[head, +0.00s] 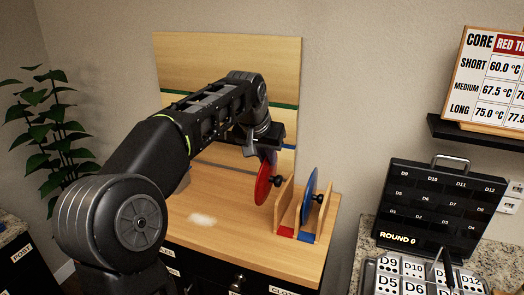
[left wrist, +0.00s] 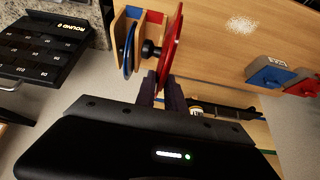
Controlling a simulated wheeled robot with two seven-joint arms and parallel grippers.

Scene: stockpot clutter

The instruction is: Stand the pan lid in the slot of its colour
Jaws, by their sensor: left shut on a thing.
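My left gripper (head: 264,148) is shut on the red pan lid (head: 263,184) and holds it upright by its upper edge. The lid's black knob faces right, towards the wooden rack (head: 283,204). In the head view the red lid is left of the rack's left divider. The rack's floor has a red strip (head: 286,232) and a blue strip (head: 307,237). A blue lid (head: 310,190) stands upright in the blue slot. In the left wrist view the fingers (left wrist: 162,90) meet the red lid (left wrist: 172,40), beside the blue lid (left wrist: 128,48). My right gripper is out of view.
A black case (head: 436,208) marked ROUND 0 stands on the right counter. The wooden top left of the rack is mostly clear.

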